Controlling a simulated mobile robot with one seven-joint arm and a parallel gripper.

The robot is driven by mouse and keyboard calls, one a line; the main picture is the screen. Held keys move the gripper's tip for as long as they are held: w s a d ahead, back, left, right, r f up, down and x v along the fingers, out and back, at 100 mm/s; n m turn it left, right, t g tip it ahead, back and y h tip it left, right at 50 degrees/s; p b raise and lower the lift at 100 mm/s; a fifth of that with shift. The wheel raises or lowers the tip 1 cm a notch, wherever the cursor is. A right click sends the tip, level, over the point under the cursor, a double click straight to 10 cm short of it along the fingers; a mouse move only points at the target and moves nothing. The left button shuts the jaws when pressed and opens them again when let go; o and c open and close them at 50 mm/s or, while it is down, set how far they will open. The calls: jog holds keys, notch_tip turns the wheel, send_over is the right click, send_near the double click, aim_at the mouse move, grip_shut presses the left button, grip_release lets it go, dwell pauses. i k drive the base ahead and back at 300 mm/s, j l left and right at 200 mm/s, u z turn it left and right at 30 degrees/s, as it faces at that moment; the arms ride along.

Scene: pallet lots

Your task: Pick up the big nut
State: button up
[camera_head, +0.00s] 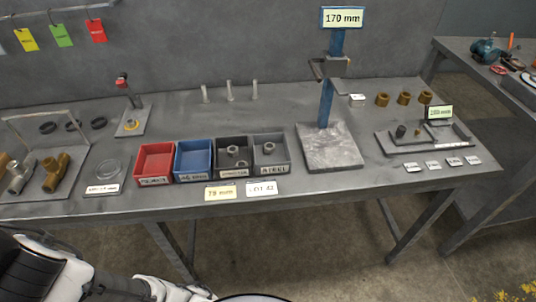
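No single part is clearly the big nut at this size. Small ring-shaped grey parts (233,151) sit in the dark bin (222,168). Another small grey ring-like part (269,148) sits in the grey bin (284,160) beside it. Several brass ring-like parts stand at the back right, one of them the middle brass part (404,98). A small dark cylindrical part (401,131) stands in the dark tray (388,146) at the right. White and black parts of my arm show at the bottom left, below the table's front edge. My gripper's fingertips are not visible.
A red bin (140,180) and a blue bin (178,177) adjoin the dark bin. A stand with a blue post (326,104) rises right of the bins. Brass and grey fittings (56,173) stand at the left. Small label cards lie along the front.

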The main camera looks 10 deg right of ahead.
aim_at(130, 123)
jog(key=i+j+u, duration=0.2)
jog(key=u, duration=1.35)
jog(key=i, duration=0.2)
